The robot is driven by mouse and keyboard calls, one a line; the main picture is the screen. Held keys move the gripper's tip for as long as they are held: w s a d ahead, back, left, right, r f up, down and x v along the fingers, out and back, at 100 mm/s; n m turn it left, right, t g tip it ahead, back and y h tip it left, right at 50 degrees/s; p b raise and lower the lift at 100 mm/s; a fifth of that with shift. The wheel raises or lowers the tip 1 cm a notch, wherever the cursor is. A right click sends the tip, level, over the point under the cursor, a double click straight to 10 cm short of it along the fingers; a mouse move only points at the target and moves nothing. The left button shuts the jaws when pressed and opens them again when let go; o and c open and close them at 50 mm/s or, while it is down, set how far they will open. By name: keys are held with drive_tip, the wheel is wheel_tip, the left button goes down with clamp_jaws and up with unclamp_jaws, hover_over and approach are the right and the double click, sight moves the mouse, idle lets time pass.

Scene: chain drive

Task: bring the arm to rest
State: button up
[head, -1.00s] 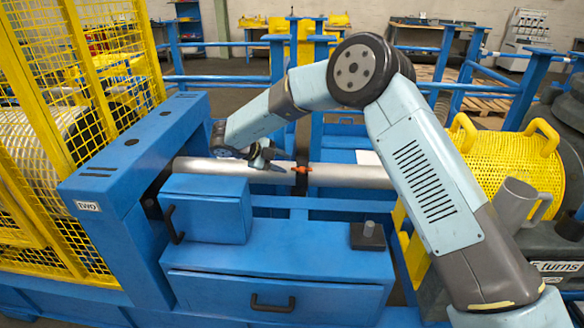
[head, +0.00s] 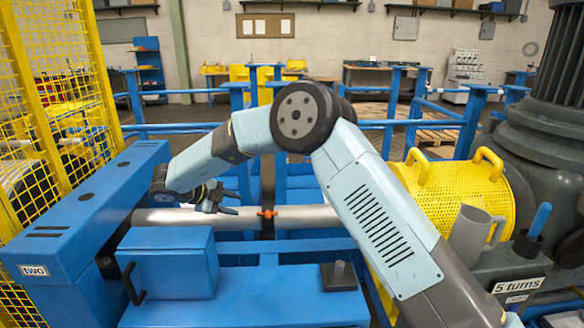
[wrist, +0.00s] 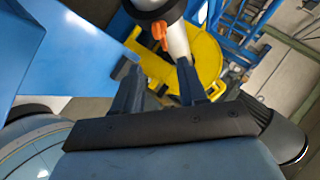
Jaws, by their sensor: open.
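My gripper (head: 232,200) is at the end of my bent arm, by the left part of the silver shaft (head: 305,217). In the wrist view its two dark fingers (wrist: 158,88) stand apart with nothing between them. The shaft also shows in the wrist view (wrist: 178,42), beyond the fingers. An orange clip-like piece (head: 267,213) sits on the shaft at a dark collar; it shows in the wrist view (wrist: 160,34) too. My gripper looks apart from the orange piece, and I cannot tell whether it touches the shaft.
A blue housing (head: 80,215) marked "two" and a yellow mesh guard (head: 55,90) stand at left. A blue box (head: 170,262) lies in front of the shaft. At right are a yellow perforated guard (head: 455,198), a grey mug (head: 468,235) and a "5 turns" sign (head: 518,285).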

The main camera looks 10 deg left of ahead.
drive_tip(key=w+d+r+n+t+y, duration=0.25)
drive_tip(key=w+r, duration=0.35)
drive_tip(key=r, duration=0.3)
drive_tip(key=w+d+r+n+t+y, duration=0.1)
drive_tip(key=w+d+r+t+y, duration=0.25)
drive_tip(key=w+r, duration=0.45)
drive_tip(key=s+d+r+n+t+y, duration=0.1)
drive_tip(key=s+d+r+n+y, duration=0.2)
drive_tip(key=d+r, duration=0.4)
drive_tip(key=s+d+r+n+t+y, duration=0.1)
drive_tip(key=d+r+n+y, duration=0.2)
drive_tip(key=d+r+n, duration=0.5)
drive_tip(key=s+d+r+n+g+y, duration=0.15)
drive_tip(key=s+d+n+g, duration=0.3)
drive_tip(key=s+d, duration=0.95)
drive_tip(key=s+d+f+n+g+h, duration=0.1)
drive_tip(key=s+d+f, duration=0.4)
drive_tip(key=s+d, duration=0.5)
drive_tip(key=s+d+f+n+g+h, duration=0.1)
drive_tip(key=s+d+f+g+h, duration=0.3)
drive_tip(key=s+d, duration=0.6)
drive_tip(key=s+f+h, duration=0.1)
drive_tip(key=s+f, duration=0.1)
drive_tip(key=s, duration=0.1)
drive_tip(key=shift+s+d, duration=0.15)
drive_tip(key=shift+s, duration=0.25)
drive_tip(key=shift+f+g, duration=0.1)
drive_tip(key=shift+g, duration=0.15)
